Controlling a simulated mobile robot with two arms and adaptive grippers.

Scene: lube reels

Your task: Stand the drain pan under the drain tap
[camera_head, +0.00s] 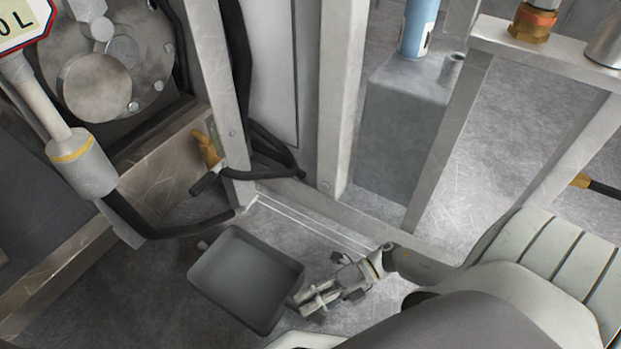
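The drain pan (245,279), a dark grey square tray that looks empty, is low over or on the floor at lower centre. My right gripper (303,301) is at the pan's right rim, its fingers reaching toward that edge. Whether they are closed on the rim I cannot tell. A yellow-handled fitting (207,149), apparently the drain tap, is on the brown frame behind and above the pan in the picture. The pan lies nearer to me than this fitting. My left gripper is out of view.
A white-lined area (300,217) is marked on the floor behind the pan. Black hoses (180,231) hang by a metal post (226,110). A grey block (400,125) carries a blue canister (418,28). A reel (100,85) is at upper left.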

